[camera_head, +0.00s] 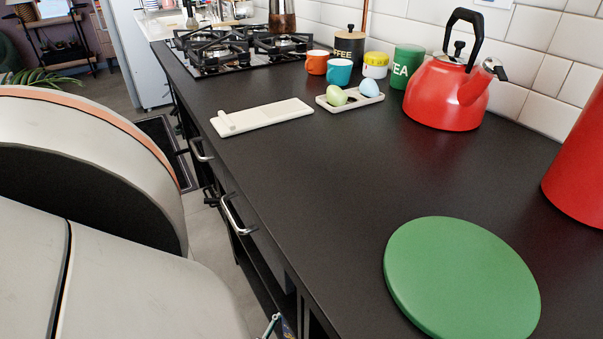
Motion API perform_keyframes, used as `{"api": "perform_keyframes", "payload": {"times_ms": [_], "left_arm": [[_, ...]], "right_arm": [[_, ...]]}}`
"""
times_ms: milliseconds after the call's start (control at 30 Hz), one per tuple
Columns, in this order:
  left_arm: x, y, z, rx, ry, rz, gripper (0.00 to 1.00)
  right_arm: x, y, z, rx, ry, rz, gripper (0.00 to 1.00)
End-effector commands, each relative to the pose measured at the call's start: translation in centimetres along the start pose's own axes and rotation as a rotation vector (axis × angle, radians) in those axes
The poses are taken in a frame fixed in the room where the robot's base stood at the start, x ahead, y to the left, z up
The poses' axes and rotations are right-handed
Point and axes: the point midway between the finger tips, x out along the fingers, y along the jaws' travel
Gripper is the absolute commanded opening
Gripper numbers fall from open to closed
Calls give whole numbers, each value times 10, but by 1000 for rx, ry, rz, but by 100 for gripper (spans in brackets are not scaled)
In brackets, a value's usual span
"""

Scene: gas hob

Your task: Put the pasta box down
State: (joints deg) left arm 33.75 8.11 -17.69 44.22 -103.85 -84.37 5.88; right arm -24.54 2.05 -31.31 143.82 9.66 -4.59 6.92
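No pasta box can be made out in the head view. Neither of my grippers is in view. Large pale parts of my own body fill the left side and lower left. The black countertop (300,190) runs from the lower right to the far back. A small bluish and white thing (274,324) shows at the bottom edge beside the counter front, too little of it to tell what it is.
A green round board (460,278) lies at the near right. A red kettle (446,95), a tea tin (408,65), two cups, an egg tray (335,107) and a white slab (262,117) stand further back, before the gas hob (235,48). The counter's middle is clear.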

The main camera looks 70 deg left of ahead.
Motion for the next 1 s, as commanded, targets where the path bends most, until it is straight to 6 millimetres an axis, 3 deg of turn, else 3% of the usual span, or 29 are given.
{"api": "perform_keyframes", "payload": {"times_ms": [367, 400, 433, 1000], "left_arm": [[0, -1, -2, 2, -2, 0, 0], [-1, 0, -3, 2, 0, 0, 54], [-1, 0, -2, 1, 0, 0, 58], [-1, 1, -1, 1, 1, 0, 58]], "right_arm": [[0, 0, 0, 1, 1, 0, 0], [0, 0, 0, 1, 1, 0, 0], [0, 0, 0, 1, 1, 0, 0], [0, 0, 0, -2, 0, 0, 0]]}}
